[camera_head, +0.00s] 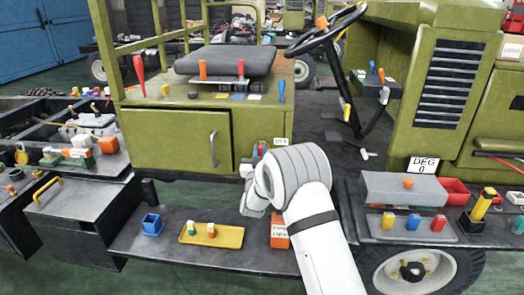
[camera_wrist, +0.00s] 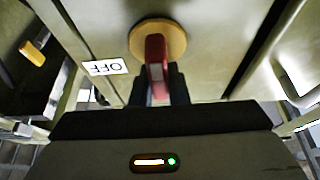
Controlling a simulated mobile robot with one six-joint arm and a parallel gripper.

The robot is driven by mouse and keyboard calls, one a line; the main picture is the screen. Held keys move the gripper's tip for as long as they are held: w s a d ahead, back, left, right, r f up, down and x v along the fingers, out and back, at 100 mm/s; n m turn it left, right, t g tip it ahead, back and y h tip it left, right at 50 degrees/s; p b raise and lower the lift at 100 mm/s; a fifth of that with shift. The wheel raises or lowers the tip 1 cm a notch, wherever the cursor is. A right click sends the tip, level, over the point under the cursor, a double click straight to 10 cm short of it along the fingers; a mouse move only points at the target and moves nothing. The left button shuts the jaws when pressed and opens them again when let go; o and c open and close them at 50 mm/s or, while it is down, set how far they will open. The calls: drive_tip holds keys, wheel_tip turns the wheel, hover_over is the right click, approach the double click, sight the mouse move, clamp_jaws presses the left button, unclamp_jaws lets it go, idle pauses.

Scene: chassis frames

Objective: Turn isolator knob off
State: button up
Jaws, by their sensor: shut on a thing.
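The red isolator knob (camera_wrist: 156,52) stands out from a round yellow-brown plate on the olive panel. In the wrist view its handle runs up and down the picture. My gripper (camera_wrist: 159,86) is shut on the handle, one dark finger on each side. A white OFF label (camera_wrist: 105,67), upside down in this view, is on the panel left of the knob, and the handle does not point at it. In the head view a bit of the red knob (camera_head: 262,148) shows beside my wrist, which hides most of my gripper (camera_head: 254,158). The label (camera_head: 281,142) is just right of it.
The olive cabinet door (camera_head: 180,143) with a handle is left of my gripper. Below is a dark running board with a yellow tray (camera_head: 211,234), a blue bin (camera_head: 152,224) and an orange box (camera_head: 279,231). A steering wheel (camera_head: 325,30) stands above right.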

drive_tip(key=shift+d, duration=0.2)
clamp_jaws()
drive_tip(key=shift+a, duration=0.15)
drive_tip(key=n+b, duration=0.1)
drive_tip(key=n+y+b, duration=0.2)
drive_tip(key=n, duration=0.1)
drive_tip(key=shift+a+f+b, duration=0.2)
drive_tip(key=shift+f+b, duration=0.05)
drive_tip(key=shift+b, duration=0.15)
drive_tip(key=n+g+y+b, duration=0.1)
drive_tip(key=n+b, duration=0.1)
drive_tip(key=n, duration=0.2)
drive_tip(key=n+g+y+b, duration=0.1)
drive_tip(key=n+y+b, duration=0.1)
drive_tip(key=n, duration=0.3)
drive_tip(key=a+n+g+y+b, duration=0.1)
drive_tip(key=n+y+b, duration=0.1)
drive_tip(key=n+b, duration=0.2)
drive_tip(key=shift+f+n+g, duration=0.3)
drive_tip(key=shift+n+g, duration=0.1)
drive_tip(key=shift+n, duration=0.2)
drive_tip(key=shift+a+f+n+g+b, duration=0.15)
drive_tip(key=shift+n+g+b, duration=0.35)
drive_tip(key=shift+n, duration=0.55)
drive_tip(key=shift+d+f+n+g+b, duration=0.1)
drive_tip(key=shift+n+g+b, duration=0.35)
drive_tip(key=shift+n, duration=0.6)
drive_tip(key=shift+a, duration=0.1)
drive_tip(key=o, duration=0.8)
unclamp_jaws()
